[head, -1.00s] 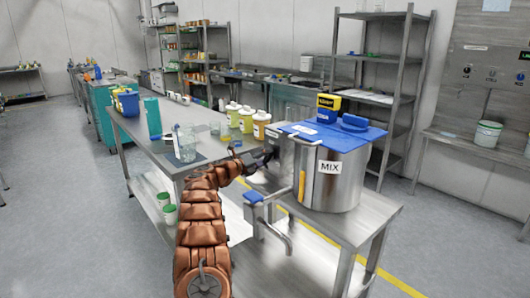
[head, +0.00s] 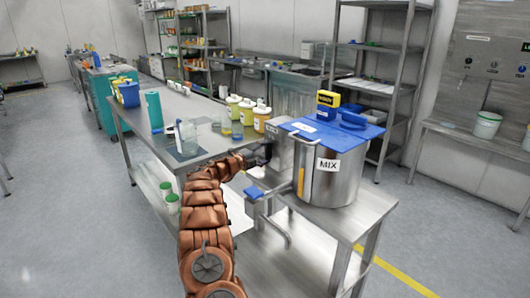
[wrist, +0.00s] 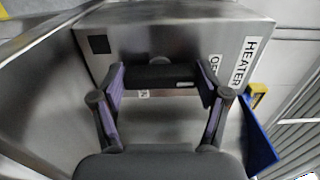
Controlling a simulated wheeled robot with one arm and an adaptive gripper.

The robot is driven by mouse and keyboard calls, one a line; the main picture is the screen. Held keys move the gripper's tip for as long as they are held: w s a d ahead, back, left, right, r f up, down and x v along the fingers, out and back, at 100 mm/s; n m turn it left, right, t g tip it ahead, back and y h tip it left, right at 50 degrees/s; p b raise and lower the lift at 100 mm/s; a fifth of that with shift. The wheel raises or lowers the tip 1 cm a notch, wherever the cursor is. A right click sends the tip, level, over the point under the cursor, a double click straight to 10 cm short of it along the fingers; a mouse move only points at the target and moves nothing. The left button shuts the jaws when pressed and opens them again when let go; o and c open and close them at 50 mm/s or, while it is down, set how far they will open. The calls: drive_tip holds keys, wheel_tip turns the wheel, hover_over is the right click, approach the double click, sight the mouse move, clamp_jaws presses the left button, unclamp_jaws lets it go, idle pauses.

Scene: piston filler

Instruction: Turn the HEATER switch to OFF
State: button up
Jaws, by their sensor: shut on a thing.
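The HEATER switch is a black bar-shaped knob (wrist: 158,77) on the face of a grey metal box (wrist: 190,35). In the wrist view the bar lies nearly level, with a white mark at its right end, on the side of the partly covered OFF label (wrist: 213,68). The HEATER label (wrist: 243,62) is farther right. Another small label (wrist: 143,94), mostly hidden, sits below the knob. My gripper (wrist: 162,85) is shut on the knob, one finger at each end. In the head view my gripper (head: 264,155) is at the box (head: 280,141); the knob is hidden there.
A steel MIX vessel (head: 345,180) with a blue lid (head: 330,133) stands right of the box. A blue-handled valve lever (head: 254,193) is below my gripper. Several bottles and a glass beaker (head: 187,139) stand on the bench behind. Yellow-blue parts (wrist: 258,95) show at right in the wrist view.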

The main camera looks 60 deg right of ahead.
idle(0.4)
drive_tip(key=o, duration=1.2)
drive_tip(key=shift+c, duration=0.2)
drive_tip(key=v, duration=1.2)
